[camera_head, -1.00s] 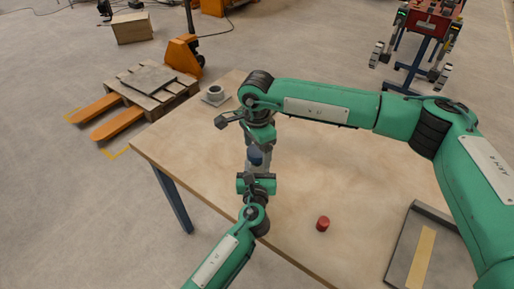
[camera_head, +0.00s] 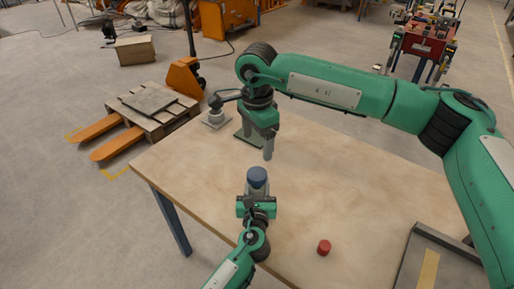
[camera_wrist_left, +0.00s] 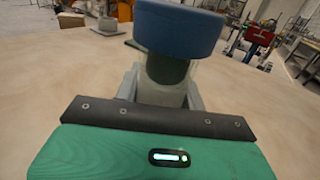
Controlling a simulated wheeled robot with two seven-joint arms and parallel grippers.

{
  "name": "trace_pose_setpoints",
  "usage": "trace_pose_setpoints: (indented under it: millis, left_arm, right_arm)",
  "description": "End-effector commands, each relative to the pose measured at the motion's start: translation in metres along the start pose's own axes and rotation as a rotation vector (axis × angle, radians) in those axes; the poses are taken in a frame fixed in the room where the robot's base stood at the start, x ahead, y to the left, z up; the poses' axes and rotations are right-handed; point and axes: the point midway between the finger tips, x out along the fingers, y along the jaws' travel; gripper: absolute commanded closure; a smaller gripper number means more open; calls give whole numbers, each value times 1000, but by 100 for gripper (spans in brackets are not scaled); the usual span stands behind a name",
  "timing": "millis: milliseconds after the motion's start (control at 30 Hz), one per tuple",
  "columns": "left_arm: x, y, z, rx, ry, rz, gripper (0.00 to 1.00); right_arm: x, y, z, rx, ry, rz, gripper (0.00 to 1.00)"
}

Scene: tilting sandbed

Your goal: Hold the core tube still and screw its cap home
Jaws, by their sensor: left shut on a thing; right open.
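The core tube (camera_wrist_left: 168,68) stands upright with its blue cap (camera_head: 257,175) on top. The cap fills the top of the left wrist view (camera_wrist_left: 180,28). My left gripper (camera_head: 257,198) is shut on the tube below the cap. The tube's lower part is hidden by the gripper. I cannot tell how far down the cap sits. My right gripper (camera_head: 260,147) is open and empty, fingers pointing down. It is apart from the cap, above and behind it in the head view.
A small red cylinder (camera_head: 324,247) stands on the wooden table (camera_head: 345,190). A grey tray (camera_head: 405,260) lies at the right edge. A pale flanged fitting (camera_head: 216,117) and a dark green pad (camera_head: 241,138) are at the back left. The table's middle right is clear.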

Motion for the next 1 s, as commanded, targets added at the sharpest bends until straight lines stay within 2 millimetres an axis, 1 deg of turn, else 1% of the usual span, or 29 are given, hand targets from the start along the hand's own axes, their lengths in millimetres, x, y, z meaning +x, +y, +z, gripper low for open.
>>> trace_pose_setpoints:
  millis: [267,300,400,667,767,867,967,1000]
  left_arm:
    - [0,0,0,0,0,0,100]
    - [0,0,0,0,0,0,52]
    - [0,0,0,0,0,0,35]
    - [0,0,0,0,0,0,35]
    - [-5,0,-1,0,1,0,35]
    - [-17,0,-2,-1,2,-1,35]
    - [-36,0,-2,0,2,-1,35]
    - [-45,0,-3,0,2,-1,35]
  right_arm:
    - [-1,0,0,0,0,0,22]
    - [-1,0,0,0,0,0,22]
    - [-1,0,0,0,0,0,22]
    - [-1,0,0,0,0,0,22]
    - [0,0,0,0,0,0,22]
    - [1,0,0,0,0,0,22]
    - [3,0,0,0,0,0,22]
    - [4,0,0,0,0,0,22]
